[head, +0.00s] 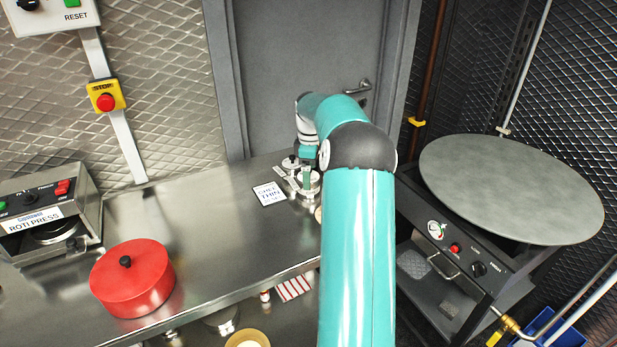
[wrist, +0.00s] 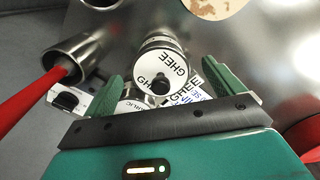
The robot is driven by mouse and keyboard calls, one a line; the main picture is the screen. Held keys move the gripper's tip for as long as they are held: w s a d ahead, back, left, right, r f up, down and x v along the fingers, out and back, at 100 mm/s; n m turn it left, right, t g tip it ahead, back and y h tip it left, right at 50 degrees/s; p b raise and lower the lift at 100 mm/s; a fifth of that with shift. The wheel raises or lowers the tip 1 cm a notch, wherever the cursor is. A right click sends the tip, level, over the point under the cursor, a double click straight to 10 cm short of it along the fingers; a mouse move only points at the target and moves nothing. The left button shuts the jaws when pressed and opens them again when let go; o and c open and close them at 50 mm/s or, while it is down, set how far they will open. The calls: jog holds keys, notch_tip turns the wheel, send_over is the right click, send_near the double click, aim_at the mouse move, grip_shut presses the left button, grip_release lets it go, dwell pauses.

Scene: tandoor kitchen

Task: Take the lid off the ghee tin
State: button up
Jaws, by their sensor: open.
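The ghee tin (wrist: 151,42) is a steel tin with a white round lid (wrist: 178,68) marked GHEE and a black knob (wrist: 160,84). In the wrist view it stands between the two green fingers of my gripper (wrist: 163,70), which are spread wide. The lid appears to be on the tin, and I see no finger touching it. In the head view my gripper (head: 307,172) is over a cluster of small tins (head: 308,188) at the counter's far right end. My arm hides part of that cluster.
A garlic-labelled tin (wrist: 133,105) is close by, partly behind my gripper. A steel cup (wrist: 78,50) with a red handle in it stands left. A sign card (head: 269,193) lies beside the tins. A red lidded pot (head: 135,285) and roti press (head: 48,212) are farther left; mid-counter is clear.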

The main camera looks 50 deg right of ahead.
jog(key=c, duration=1)
jog(key=shift+c, duration=0.2)
